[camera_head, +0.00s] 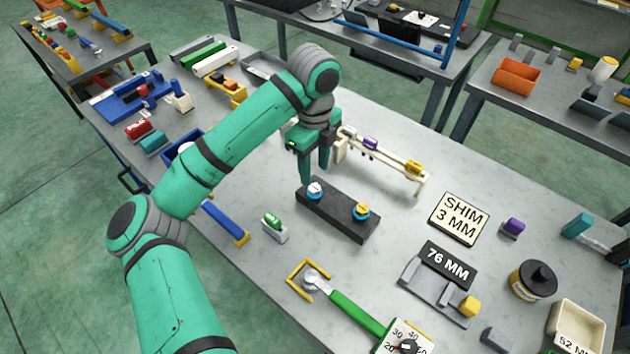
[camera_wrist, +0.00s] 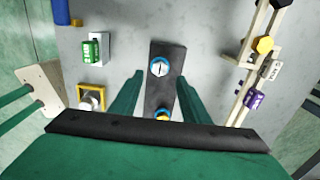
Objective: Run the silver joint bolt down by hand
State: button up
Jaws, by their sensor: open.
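The silver joint bolt (camera_head: 315,188) stands in the left end of a dark block (camera_head: 338,213), with blue around its silver top. It also shows in the wrist view (camera_wrist: 159,67), its top bearing a dark line. A second bolt with a yellow-orange top (camera_head: 361,211) and blue around it stands at the block's other end; in the wrist view it is partly hidden by my gripper. My gripper (camera_head: 314,175) points down near the silver bolt.
A cream rack (camera_head: 385,160) with coloured pieces stands behind the block. A green-and-white piece (camera_head: 274,226) is to the left. A green-handled wrench (camera_head: 350,310) lies in front, by a yellow frame. A shim sign (camera_head: 459,217) lies right. Bare tabletop surrounds the block.

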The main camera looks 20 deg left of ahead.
aim_at(314, 188)
notch_tip(314, 188, down, 6)
jog(key=shift+f, duration=0.1)
dwell(0.4)
jog(key=c, duration=1.1)
